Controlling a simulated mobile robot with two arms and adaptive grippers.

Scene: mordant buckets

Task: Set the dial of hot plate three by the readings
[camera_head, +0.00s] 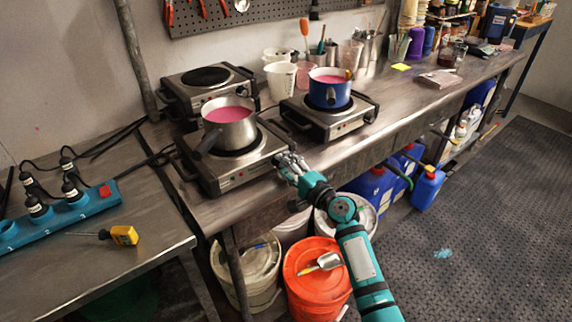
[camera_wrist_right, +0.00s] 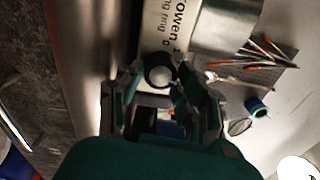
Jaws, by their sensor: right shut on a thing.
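Three hot plates stand on the metal bench. The front left hot plate (camera_head: 232,178) carries a steel pot (camera_head: 230,126) of pink liquid. The right hot plate (camera_head: 338,123) carries a blue pot (camera_head: 330,92), also with pink liquid. The back left hot plate (camera_head: 206,78) is bare. My right gripper (camera_head: 284,161) is at the right front corner of the front left plate. In the right wrist view its fingers are shut on a round dial (camera_wrist_right: 159,74) on the lettered front panel (camera_wrist_right: 160,28). The dial's marks are not readable. I cannot tell which plate is numbered three. My left gripper is not in view.
A yellow device (camera_head: 124,235) with a thin probe lies on the left table, near a blue power strip (camera_head: 68,212). Cups (camera_head: 281,80) stand behind the plates. An orange bucket (camera_head: 315,284) and blue canisters (camera_head: 374,187) are below the bench.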

